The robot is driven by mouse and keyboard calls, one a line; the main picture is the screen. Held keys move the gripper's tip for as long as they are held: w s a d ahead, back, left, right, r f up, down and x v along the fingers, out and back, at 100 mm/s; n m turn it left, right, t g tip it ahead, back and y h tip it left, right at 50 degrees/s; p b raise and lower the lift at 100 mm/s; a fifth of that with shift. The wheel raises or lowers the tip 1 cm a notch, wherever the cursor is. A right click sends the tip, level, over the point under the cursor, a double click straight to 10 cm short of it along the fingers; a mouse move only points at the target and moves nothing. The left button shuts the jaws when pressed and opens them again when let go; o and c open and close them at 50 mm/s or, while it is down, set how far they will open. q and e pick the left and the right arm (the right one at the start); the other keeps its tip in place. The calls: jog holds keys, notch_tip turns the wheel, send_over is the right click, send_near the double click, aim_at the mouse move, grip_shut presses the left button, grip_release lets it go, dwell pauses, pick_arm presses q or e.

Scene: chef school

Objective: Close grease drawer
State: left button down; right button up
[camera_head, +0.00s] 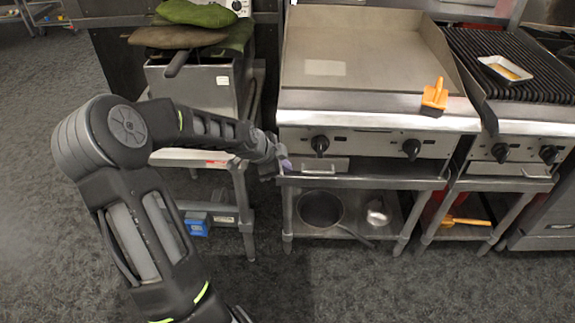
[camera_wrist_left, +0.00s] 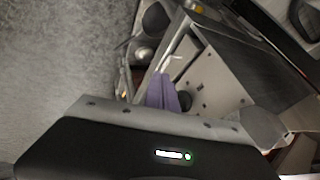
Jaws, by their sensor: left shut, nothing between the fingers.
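The grease drawer (camera_head: 325,166) is a small metal front with a bar handle, below the left knob of the flat griddle (camera_head: 350,50). How far it stands out is hard to tell. My left gripper (camera_head: 284,164) is beside the drawer's left end, at the griddle's left front corner. Its purple fingertips (camera_wrist_left: 168,92) are together and empty in the left wrist view, close to the griddle front. Whether they touch anything is unclear. My right gripper is not in view.
A grill with black grates (camera_head: 515,65) stands to the right, with a small tray (camera_head: 505,68) on it. An orange scraper (camera_head: 434,97) lies on the griddle's front ledge. A pan (camera_head: 320,208) sits on the shelf below. The floor in front is clear.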

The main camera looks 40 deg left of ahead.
pick_arm(q)
jog(key=shift+f, duration=0.1)
jog(key=d+f+n+h+b, duration=0.1)
jog(key=d+f+h+b, duration=0.15)
jog(key=d+f, duration=0.4)
jog(key=d+f+h+b, duration=0.1)
jog(key=d+f+b, duration=0.25)
jog(key=f, duration=0.55)
jog(key=w+d+f+n+t+h+b, duration=0.1)
jog(key=w+d+f+n+t+b, duration=0.1)
jog(key=w+d+n+t+b, duration=0.3)
jog(key=d+f+n+t+h+b, duration=0.1)
jog(key=d+f+n+h+b, duration=0.1)
jog(key=d+n, duration=0.5)
jog(key=w+a+r+n+t+y+b, duration=0.25)
jog(key=r+n+t+y, duration=0.35)
jog(key=n, duration=1)
jog(key=s+a+r+n+g+y, duration=0.1)
jog(key=a+n+y, duration=0.4)
jog(key=n, duration=0.7)
jog(key=s+a+r+n+g+y, duration=0.2)
jog(key=s+a+n+g+y, duration=0.2)
jog(key=a+n, duration=0.4)
jog(key=s+n+y, duration=0.1)
jog(key=n+y, duration=0.1)
jog(key=n, duration=0.1)
jog(key=shift+s+r+n+b, duration=0.15)
jog(key=shift+s+n+b, duration=0.15)
jog(key=shift+n+b, duration=0.1)
